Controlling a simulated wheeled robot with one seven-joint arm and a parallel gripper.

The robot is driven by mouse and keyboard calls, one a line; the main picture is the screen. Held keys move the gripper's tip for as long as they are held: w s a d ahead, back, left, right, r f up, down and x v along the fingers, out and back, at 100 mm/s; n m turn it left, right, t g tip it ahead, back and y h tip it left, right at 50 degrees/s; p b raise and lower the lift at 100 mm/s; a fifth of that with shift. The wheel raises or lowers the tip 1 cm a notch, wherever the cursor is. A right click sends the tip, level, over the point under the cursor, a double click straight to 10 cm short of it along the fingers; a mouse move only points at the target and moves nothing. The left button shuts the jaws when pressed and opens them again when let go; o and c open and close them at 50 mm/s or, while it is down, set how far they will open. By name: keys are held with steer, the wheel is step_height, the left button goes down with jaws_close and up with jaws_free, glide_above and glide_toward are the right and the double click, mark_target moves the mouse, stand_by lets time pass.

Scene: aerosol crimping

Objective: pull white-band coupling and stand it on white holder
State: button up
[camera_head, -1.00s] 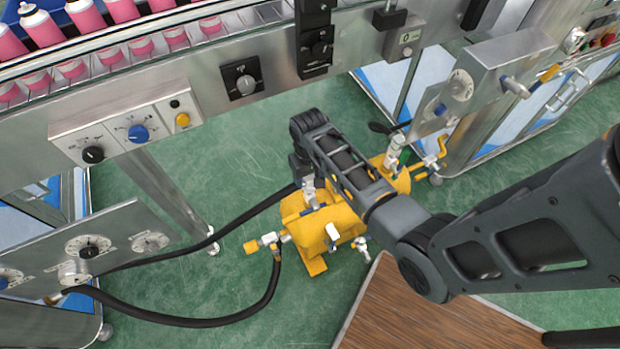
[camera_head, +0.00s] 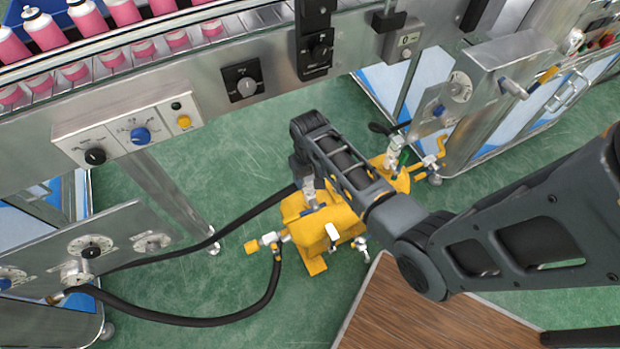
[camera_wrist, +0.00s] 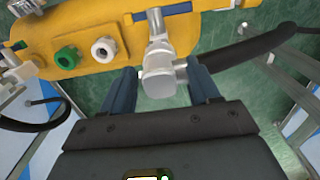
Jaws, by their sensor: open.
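A pale metal coupling (camera_wrist: 158,62) stands on the yellow pump body (camera_wrist: 75,38) in the wrist view. My gripper (camera_wrist: 162,86) is open with one finger on each side of the coupling's lower end; I cannot tell whether they touch it. No white band is clear on the coupling. To its left on the yellow body are a white round holder (camera_wrist: 104,48) with a dark hole and a green-ringed one (camera_wrist: 67,57). In the head view my gripper (camera_head: 308,188) reaches down at the yellow pump body (camera_head: 335,222), and my arm hides part of it.
Black hoses (camera_head: 205,321) run from the left valve panel (camera_head: 120,238) to the pump. A conveyor with pink cans (camera_head: 85,18) spans the top left. A metal cabinet (camera_head: 500,75) stands right, a brown board (camera_head: 430,315) in front. Green floor is open around the pump.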

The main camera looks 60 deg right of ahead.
jaws_close()
stand_by(0.7)
steer(key=shift+r, duration=0.1)
steer(key=shift+r+p, duration=2.95)
steer(key=shift+p, duration=0.05)
